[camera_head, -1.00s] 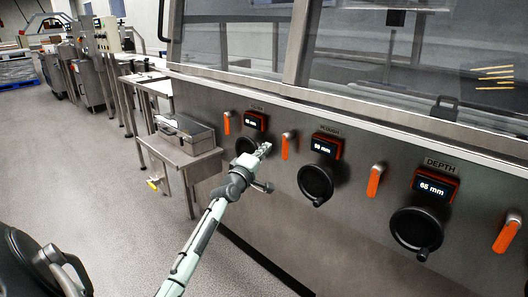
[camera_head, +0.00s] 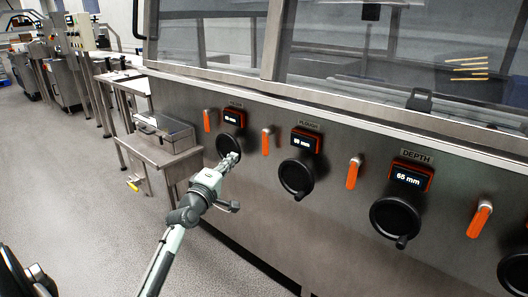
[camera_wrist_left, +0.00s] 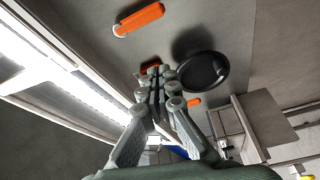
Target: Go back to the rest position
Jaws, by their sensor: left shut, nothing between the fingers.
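My left gripper (camera_head: 230,160) is shut and empty in the head view, in front of the leftmost black hand wheel (camera_head: 229,143) on the machine's front panel. In the left wrist view the left gripper (camera_wrist_left: 160,75) has its fingers together, with a black hand wheel (camera_wrist_left: 203,72) just right of the fingertips. Whether the fingers touch the wheel cannot be told. My right gripper is not in view.
The steel machine panel (camera_head: 270,205) carries orange levers (camera_head: 354,172), displays and more black hand wheels (camera_head: 395,217). The depth display (camera_head: 408,177) reads 65 mm. A small steel table (camera_head: 160,155) holds a metal box (camera_head: 163,132). The grey floor (camera_head: 75,200) at left is clear.

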